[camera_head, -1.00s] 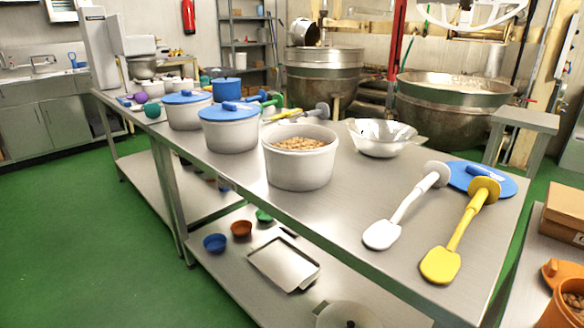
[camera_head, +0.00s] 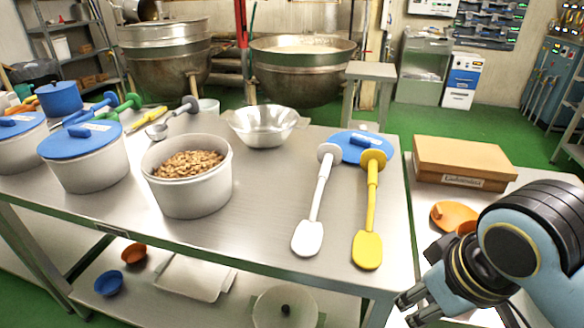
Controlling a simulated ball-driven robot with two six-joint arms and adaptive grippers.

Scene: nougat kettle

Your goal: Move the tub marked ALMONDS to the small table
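An open white tub (camera_head: 190,190) full of brown nuts stands on the long steel table. I can read no ALMONDS mark on it. Two white tubs with blue lids, one of them here (camera_head: 85,160), stand to its left, and their marks are not readable. A small grey table (camera_head: 371,72) stands at the back, right of the kettles. My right gripper (camera_head: 408,309) is at the lower right, beside the long table's right end, with its fingers apart and empty. It is well away from the tubs. My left gripper is out of view.
A steel bowl (camera_head: 264,124), a white spatula (camera_head: 315,205), a yellow spatula (camera_head: 371,205) and a loose blue lid (camera_head: 352,145) lie on the long table (camera_head: 262,200). A cardboard box (camera_head: 464,160) and an orange lid (camera_head: 452,215) are on another surface at right.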

